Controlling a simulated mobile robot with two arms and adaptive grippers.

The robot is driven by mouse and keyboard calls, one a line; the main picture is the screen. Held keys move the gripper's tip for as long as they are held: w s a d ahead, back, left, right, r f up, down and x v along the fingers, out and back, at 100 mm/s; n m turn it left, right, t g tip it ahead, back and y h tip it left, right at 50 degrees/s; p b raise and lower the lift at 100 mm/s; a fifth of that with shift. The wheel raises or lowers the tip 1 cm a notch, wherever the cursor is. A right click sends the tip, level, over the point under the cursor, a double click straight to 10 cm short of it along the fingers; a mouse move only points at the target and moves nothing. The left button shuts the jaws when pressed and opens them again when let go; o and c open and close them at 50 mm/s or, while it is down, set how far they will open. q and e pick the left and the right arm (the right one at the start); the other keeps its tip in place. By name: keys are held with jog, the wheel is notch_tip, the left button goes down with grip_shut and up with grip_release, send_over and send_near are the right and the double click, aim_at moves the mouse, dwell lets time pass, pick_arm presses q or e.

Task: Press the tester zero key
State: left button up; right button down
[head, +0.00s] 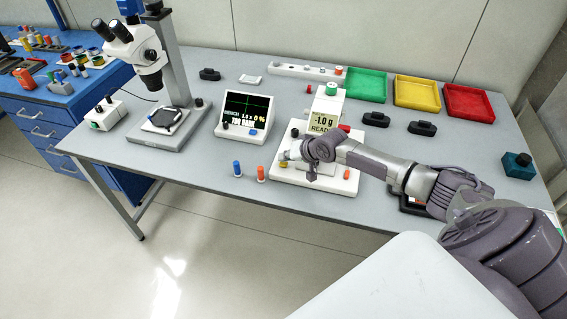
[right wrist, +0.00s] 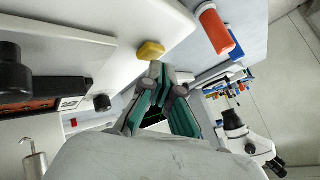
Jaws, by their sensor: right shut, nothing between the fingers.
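The tester (head: 327,113) is a white unit on a white base plate, and its display reads -1.0 g READY. A yellow key (head: 283,163) sits at the left edge of its base; it also shows in the right wrist view (right wrist: 151,51). I cannot read a label, so I cannot confirm it is the zero key. My right gripper (head: 290,153) is shut and empty over the left part of the tester base. In the right wrist view its fingertips (right wrist: 158,70) are close to the yellow key; contact is unclear. My left gripper is not in view.
A blue bottle (head: 237,168) and an orange bottle (head: 261,173) stand just left of the tester. A monitor (head: 243,112) and a microscope (head: 136,50) are further left. Green (head: 366,85), yellow (head: 417,93) and red (head: 469,101) trays lie at the back right.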

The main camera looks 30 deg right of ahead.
aim_at(285, 164)
jog(key=shift+f, duration=0.45)
dwell(0.4)
jog(key=shift+r, duration=0.1)
jog(key=shift+r+p, duration=0.7)
jog(key=shift+r, duration=0.05)
notch_tip(285, 164, up, 5)
jog(key=p, duration=0.5)
dwell(0.8)
